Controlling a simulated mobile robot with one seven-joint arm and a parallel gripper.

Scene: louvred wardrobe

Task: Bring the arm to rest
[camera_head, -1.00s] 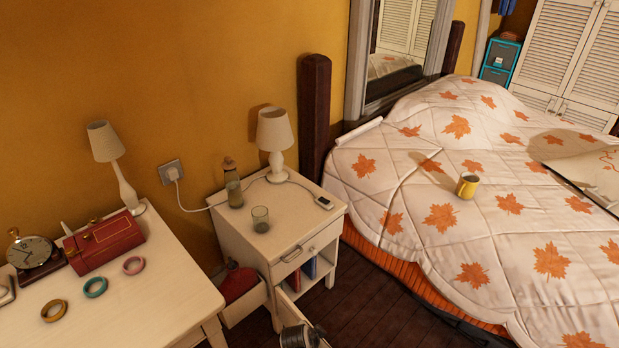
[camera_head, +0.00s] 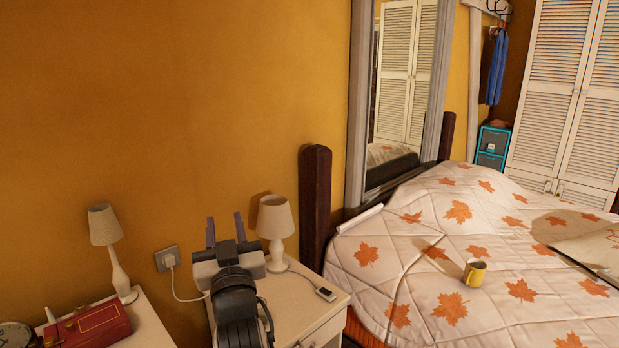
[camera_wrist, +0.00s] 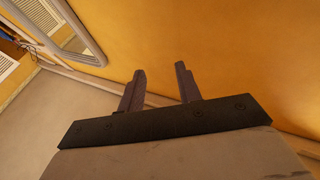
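My gripper (camera_head: 225,230) is raised in front of the nightstand (camera_head: 312,312), its two fingers pointing up toward the yellow wall. The fingers stand apart with nothing between them. In the wrist view my gripper (camera_wrist: 160,85) is also open and empty, with the yellow wall and ceiling beyond it. My gripper and arm hide the left part of the nightstand top.
A lamp (camera_head: 275,222) and a small dark device (camera_head: 326,294) are on the nightstand, close right of my gripper. A desk with a red box (camera_head: 92,327) and another lamp (camera_head: 105,228) is left. The bed, bearing a yellow mug (camera_head: 474,273), is right.

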